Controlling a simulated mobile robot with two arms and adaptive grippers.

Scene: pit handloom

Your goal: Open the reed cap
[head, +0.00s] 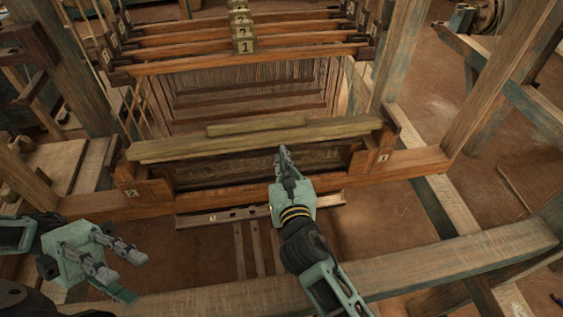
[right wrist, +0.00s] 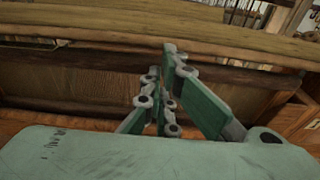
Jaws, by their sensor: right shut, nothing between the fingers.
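The reed cap (head: 190,148) is a long pale wooden beam with a shorter raised grip piece (head: 255,125) on top. It lies across the dark carved batten (head: 225,172) of the loom, tilting slightly up to the right. In the right wrist view the cap (right wrist: 100,35) crosses the top of the picture. My right gripper (head: 282,150) is shut and empty, with its fingertips at the front lower edge of the cap, right of centre. I cannot tell whether they touch it. In the right wrist view its fingers (right wrist: 170,50) overlap the cap. My left gripper (head: 123,266) is open and empty, low at the left.
Numbered harness bars (head: 240,50) stand behind the cap. Brackets marked 2 (head: 145,192) and 1 (head: 375,160) flank the batten. A thick front beam (head: 430,265) runs below my right arm. Upright posts stand at both sides. Brown floor shows at right.

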